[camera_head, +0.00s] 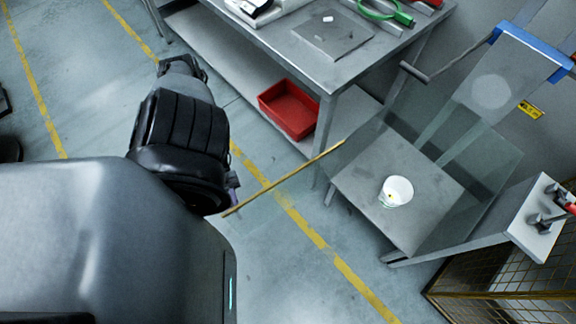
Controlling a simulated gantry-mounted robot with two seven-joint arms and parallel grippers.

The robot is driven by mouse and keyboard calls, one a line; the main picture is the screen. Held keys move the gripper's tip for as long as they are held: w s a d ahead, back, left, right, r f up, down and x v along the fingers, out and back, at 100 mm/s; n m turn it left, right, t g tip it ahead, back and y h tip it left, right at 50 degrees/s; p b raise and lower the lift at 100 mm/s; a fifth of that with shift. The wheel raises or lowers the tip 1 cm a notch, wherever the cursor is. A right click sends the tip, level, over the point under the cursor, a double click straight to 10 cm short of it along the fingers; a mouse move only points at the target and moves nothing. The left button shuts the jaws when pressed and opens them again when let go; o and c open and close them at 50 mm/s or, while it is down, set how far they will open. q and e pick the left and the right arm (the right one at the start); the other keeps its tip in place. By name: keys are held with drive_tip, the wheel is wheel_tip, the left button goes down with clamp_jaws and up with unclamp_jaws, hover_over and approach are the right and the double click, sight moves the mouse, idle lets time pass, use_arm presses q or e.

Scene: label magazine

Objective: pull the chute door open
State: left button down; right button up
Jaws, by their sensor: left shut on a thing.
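My left gripper (231,200) is at the end of my left arm, left of the grey stand, and mostly hidden by the arm. It is shut on the near end of a thin yellow rod (285,177). The rod slants up and right, its far tip close to the left edge of a see-through panel (478,152) at the stand. Which part is the chute door is not clear. A grey bar handle (446,61) juts out above the panel, apart from the rod. My right gripper is not in view.
A white cup (397,191) stands on the grey stand's plate (365,183). A workbench (285,52) is behind, with a red bin (289,108) on its lower shelf. A blue-edged clear panel (498,86) rises at upper right. A yellow mesh fence (505,293) is at lower right.

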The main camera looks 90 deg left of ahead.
use_arm(q)
drive_tip(key=c, duration=1.3)
unclamp_jaws()
drive_tip(key=shift+c, duration=0.2)
drive_tip(key=b+v, duration=0.1)
drive_tip(key=v, duration=0.9)
drive_tip(key=shift+a, duration=0.35)
drive_tip(key=shift+s, duration=0.15)
